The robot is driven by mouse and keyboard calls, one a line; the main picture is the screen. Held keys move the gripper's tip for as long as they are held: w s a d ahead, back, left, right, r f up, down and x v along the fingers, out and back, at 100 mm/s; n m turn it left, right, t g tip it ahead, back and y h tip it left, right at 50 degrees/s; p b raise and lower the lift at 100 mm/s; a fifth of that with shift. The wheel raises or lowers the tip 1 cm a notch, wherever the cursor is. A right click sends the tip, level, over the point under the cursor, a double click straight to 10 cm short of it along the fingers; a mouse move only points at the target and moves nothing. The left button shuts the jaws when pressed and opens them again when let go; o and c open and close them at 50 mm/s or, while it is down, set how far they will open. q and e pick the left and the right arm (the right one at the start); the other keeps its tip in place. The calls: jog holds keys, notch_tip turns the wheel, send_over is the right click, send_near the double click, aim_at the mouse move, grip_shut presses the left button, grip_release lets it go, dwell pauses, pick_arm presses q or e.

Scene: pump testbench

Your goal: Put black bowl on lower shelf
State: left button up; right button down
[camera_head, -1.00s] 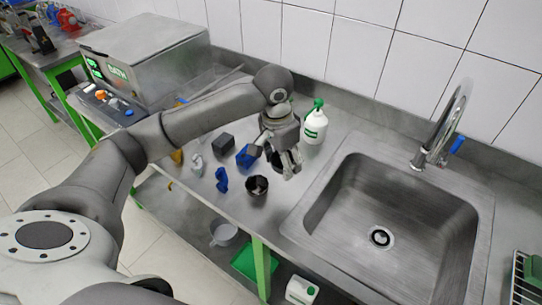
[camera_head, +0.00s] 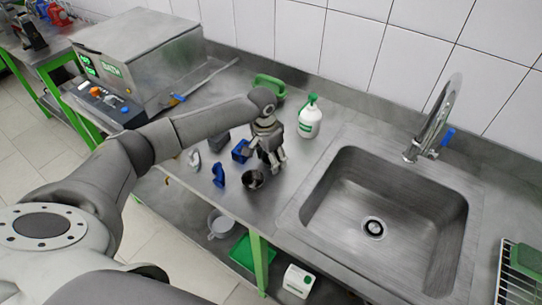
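The black bowl (camera_head: 253,180) stands upright on the steel counter, near its front edge and left of the sink. My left gripper (camera_head: 275,166) points down just behind and to the right of the bowl. Its fingers look spread, with nothing seen between them. Whether a finger touches the bowl's rim I cannot tell. The lower shelf (camera_head: 190,212) shows below the counter's front edge; much of it is hidden by the counter. My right gripper is not in view.
Blue parts (camera_head: 219,175) and a dark block lie left of the bowl. A white bottle (camera_head: 309,118) stands behind the gripper. The sink (camera_head: 390,215) is at right. On the lower shelf are a white jug (camera_head: 221,224), a green tray (camera_head: 250,256) and a white canister (camera_head: 298,281).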

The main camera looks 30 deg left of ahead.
pick_arm(q)
jog(key=shift+f, duration=0.15)
jog(key=o, duration=1)
jog(key=shift+o, duration=0.2)
